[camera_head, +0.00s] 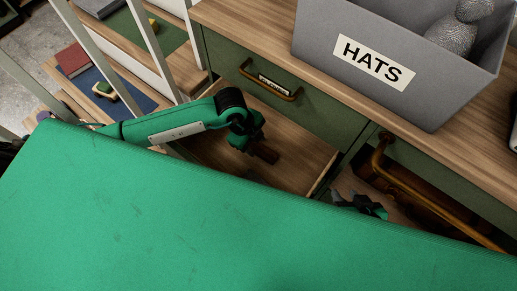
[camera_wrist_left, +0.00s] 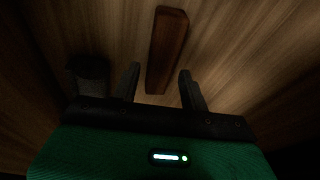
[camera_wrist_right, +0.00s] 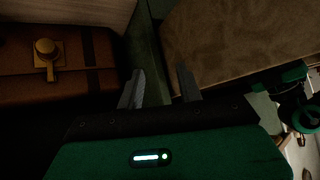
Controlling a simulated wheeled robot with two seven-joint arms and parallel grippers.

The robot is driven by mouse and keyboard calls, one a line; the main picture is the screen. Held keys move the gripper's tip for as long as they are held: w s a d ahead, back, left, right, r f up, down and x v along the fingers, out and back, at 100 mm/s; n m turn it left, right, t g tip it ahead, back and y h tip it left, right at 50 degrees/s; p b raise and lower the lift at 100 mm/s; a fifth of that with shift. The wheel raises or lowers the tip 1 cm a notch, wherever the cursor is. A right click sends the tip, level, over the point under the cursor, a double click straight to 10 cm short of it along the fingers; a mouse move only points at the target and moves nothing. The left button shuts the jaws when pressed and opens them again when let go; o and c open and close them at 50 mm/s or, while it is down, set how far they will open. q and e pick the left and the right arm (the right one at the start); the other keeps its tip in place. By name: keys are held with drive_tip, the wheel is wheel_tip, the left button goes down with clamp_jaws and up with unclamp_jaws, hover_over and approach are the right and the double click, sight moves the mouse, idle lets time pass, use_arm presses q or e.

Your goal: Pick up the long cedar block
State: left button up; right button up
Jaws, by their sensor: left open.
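The long cedar block (camera_wrist_left: 168,48) is a reddish-brown bar lying on a wooden surface. In the left wrist view it runs away from my left gripper (camera_wrist_left: 159,76), its near end between the two spread fingers, with a gap on each side.
A dark round object (camera_wrist_left: 88,75) stands left of my left fingers. A grey bin (camera_head: 310,35) labelled HATS stands on the bench top. A brown case with a brass clasp (camera_wrist_right: 48,55) is near my right gripper.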

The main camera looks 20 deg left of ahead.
sight(259, 150)
use_arm(q)
drive_tip(key=shift+x, duration=1.45)
drive_tip(key=shift+w, duration=0.1)
drive_tip(key=shift+c, duration=0.2)
drive_tip(key=c, duration=0.7)
drive_tip(key=shift+a, duration=0.1)
drive_tip(key=shift+c, duration=0.2)
